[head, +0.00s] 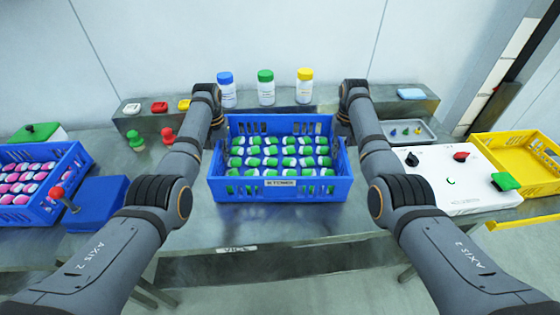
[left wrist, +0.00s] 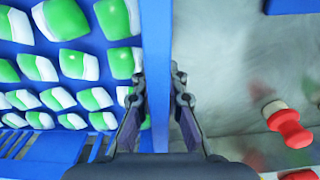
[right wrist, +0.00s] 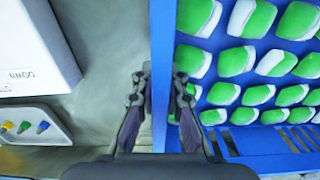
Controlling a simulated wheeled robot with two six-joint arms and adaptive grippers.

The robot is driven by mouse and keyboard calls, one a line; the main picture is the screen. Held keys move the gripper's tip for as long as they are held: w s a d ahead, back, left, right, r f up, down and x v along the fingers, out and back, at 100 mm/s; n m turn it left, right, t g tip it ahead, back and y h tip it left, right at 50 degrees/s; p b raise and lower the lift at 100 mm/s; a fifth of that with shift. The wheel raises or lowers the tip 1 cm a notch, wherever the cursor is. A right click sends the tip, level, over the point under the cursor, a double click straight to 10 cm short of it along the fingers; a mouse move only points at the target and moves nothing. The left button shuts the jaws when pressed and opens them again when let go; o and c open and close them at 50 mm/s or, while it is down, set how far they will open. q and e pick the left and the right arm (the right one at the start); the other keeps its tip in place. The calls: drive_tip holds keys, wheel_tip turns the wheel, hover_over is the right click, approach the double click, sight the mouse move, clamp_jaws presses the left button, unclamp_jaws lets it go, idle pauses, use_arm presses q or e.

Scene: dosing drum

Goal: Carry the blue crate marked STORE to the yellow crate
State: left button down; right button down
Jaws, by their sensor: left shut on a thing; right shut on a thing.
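A blue crate (head: 238,190) full of green and white packs (head: 282,160) is in the middle of the head view, level, with a small front label too small to read surely. My left gripper (head: 224,138) is shut on its left wall, which shows between the fingers in the left wrist view (left wrist: 155,90). My right gripper (head: 341,133) is shut on its right wall, seen in the right wrist view (right wrist: 162,90). I cannot tell whether the crate touches the table. The yellow crate (head: 490,150) stands at the far right and looks empty.
Another blue crate (head: 22,214) with pink packs and a blue box (head: 98,200) with a red-knobbed lever are at left. A white control panel (head: 455,180) lies between my crate and the yellow one. A grey tray (head: 425,138) and three bottles (head: 265,90) are behind.

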sight(218, 141)
use_arm(q)
drive_tip(key=shift+w+r, duration=0.2)
drive_tip(key=shift+r, duration=0.05)
use_arm(e)
drive_tip(key=shift+w+r, duration=0.15)
drive_tip(key=shift+r, duration=0.1)
